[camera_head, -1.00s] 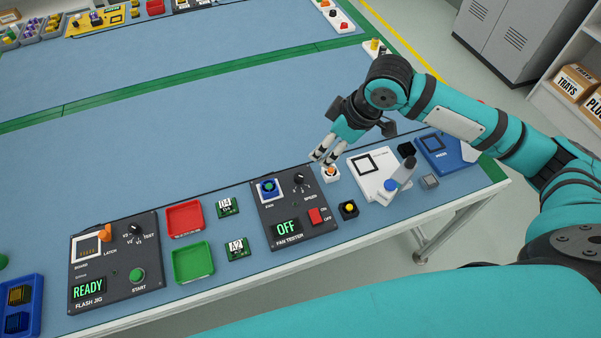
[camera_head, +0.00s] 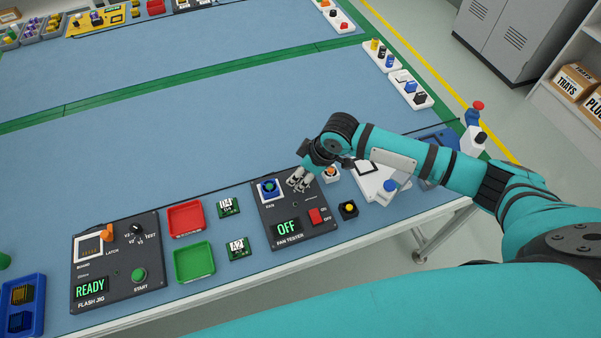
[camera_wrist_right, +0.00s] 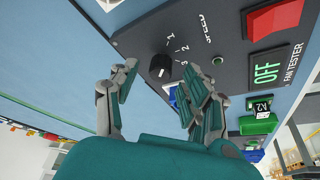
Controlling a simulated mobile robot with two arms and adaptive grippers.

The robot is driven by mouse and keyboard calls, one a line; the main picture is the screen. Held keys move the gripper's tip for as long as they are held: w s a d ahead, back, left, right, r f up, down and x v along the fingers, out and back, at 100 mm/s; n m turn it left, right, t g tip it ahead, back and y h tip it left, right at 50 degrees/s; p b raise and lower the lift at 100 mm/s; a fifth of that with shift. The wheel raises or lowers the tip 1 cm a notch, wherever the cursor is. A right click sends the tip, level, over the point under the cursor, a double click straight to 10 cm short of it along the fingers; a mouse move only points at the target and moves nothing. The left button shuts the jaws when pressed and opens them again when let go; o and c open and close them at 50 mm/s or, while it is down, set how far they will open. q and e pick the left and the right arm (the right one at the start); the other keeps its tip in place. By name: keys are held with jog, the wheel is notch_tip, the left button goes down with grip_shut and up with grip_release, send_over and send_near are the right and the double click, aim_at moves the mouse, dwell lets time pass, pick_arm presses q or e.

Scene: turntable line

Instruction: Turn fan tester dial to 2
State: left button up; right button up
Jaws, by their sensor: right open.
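The fan tester (camera_head: 262,212) is a dark panel near the table's front edge, with a lit green OFF display (camera_head: 287,228), a red switch (camera_head: 316,216) and a blue fan (camera_head: 268,188). Its black speed dial (camera_wrist_right: 160,66) shows in the right wrist view beside the marks 1, 2 and 3; its pointer is not clear. In the head view my gripper hides the dial. My right gripper (camera_head: 297,181) is over the panel's upper right part. In the wrist view its open, empty fingers (camera_wrist_right: 163,80) lie on either side of the dial's line, apart from it. My left gripper is not in view.
A white block with an orange button (camera_head: 331,174) stands close right of my gripper. A black block with a yellow button (camera_head: 348,209) sits right of the panel. Red (camera_head: 202,216) and green (camera_head: 211,264) trays lie left.

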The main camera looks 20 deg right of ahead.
jog(key=shift+w+a+f, duration=0.15)
jog(key=shift+f, duration=0.4)
grip_shut()
jog(key=shift+r, duration=0.1)
